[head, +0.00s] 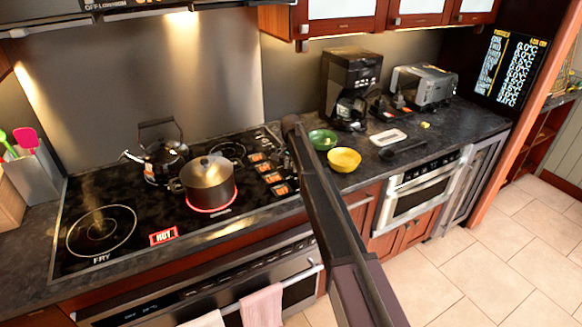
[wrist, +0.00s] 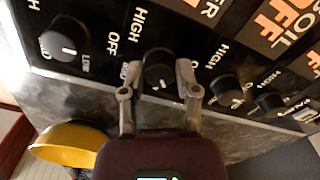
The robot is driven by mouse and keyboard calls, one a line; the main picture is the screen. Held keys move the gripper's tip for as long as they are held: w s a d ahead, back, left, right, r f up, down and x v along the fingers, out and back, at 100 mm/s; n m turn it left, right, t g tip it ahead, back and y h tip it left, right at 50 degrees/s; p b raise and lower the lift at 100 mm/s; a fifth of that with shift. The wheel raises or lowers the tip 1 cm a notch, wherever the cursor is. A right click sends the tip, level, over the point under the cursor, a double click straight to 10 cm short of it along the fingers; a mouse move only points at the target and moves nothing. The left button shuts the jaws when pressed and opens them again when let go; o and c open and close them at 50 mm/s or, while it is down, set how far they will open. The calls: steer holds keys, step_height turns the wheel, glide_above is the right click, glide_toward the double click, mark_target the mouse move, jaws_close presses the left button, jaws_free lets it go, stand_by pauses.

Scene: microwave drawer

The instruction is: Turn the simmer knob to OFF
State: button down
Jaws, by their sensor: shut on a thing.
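In the wrist view my gripper (wrist: 160,68) has a finger on each side of a round black knob (wrist: 159,75) and is shut on it. A small white mark shows low on the knob's face. HIGH and OFF are printed near it, and a label ending in R is above and to the right. I cannot read the full word, so whether this is the simmer knob is not certain. In the head view my arm's end (head: 291,123) reaches the right side of the cooktop (head: 125,262). My arm hides the knob there.
Other knobs (wrist: 65,36) (wrist: 228,89) sit close on both sides of my gripper. A yellow bowl (head: 344,160) and green bowl (head: 322,139) stand right of my arm. A pot (head: 208,184) sits on a glowing red burner, with a kettle (head: 166,157) behind it.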

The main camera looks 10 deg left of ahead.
steer(key=n, duration=0.5)
steer(key=shift+n, duration=2.5)
steer(key=shift+c, duration=1.7)
jaws_free()
